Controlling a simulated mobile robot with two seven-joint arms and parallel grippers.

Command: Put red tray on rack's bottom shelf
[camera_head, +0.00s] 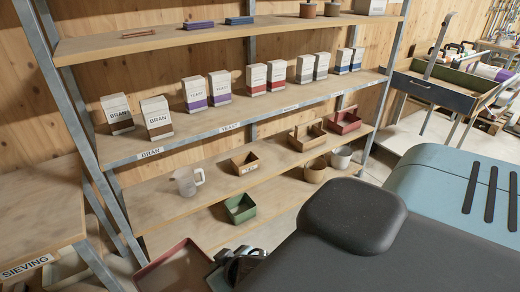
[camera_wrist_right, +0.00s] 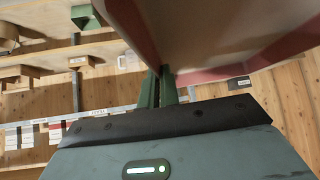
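The red tray (camera_head: 172,270) is at the bottom of the head view, in front of the rack's lower left part and cut off by the picture edge. My right gripper (camera_head: 235,266) is at its right side. In the right wrist view the green fingers (camera_wrist_right: 160,88) are closed on the rim of the tray (camera_wrist_right: 225,25), which fills the upper right. The rack's bottom shelf (camera_head: 200,232) carries a green bin (camera_head: 240,208); the tray and gripper are close in front of its left part. My left gripper is not in view.
The rack's left post (camera_head: 105,200) and a sieving table (camera_head: 40,205) are to the left. The bottom shelf is bare left of the green bin.

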